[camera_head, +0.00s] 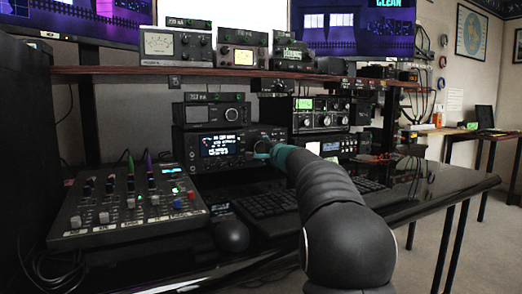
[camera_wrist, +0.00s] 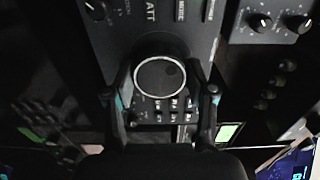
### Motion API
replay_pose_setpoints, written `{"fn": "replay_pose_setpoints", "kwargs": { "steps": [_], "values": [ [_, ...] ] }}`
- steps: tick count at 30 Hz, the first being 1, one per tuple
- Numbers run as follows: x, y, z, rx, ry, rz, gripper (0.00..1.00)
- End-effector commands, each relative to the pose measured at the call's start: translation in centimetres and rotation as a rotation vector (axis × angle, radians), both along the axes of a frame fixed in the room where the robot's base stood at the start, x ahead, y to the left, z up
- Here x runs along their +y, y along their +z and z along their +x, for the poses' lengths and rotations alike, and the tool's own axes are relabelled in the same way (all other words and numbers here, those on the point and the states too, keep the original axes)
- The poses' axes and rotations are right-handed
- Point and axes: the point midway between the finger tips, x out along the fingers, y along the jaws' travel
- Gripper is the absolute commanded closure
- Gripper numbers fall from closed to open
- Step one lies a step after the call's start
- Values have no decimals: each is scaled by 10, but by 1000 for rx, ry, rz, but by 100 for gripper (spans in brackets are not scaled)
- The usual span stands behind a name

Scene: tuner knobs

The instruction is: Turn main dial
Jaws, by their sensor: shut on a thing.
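The main dial (camera_wrist: 158,84) is a large round dark knob with a pale rim on the front of a black radio (camera_head: 226,146). In the wrist view it lies between the two fingers of my gripper (camera_wrist: 162,77), one on each side, and the gripper is shut on it. There the arm and gripper hide most of the dial. Small buttons (camera_wrist: 165,108) show beside the dial in the wrist view.
A mixer (camera_head: 125,205) with sliders stands at the left of the desk. A keyboard (camera_head: 268,200) and a mouse (camera_head: 231,235) lie in front of the radio. Other radio units (camera_head: 320,113) stand around it, and a shelf (camera_head: 215,71) with meters runs above.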

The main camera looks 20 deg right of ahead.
Motion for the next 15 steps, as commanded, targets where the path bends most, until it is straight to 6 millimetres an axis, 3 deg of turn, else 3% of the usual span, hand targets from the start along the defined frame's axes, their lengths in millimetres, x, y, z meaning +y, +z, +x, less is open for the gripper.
{"fn": "replay_pose_setpoints", "kwargs": {
  "steps": [15],
  "values": [
    [1,0,0,-15,1,-437,79]
  ]
}}
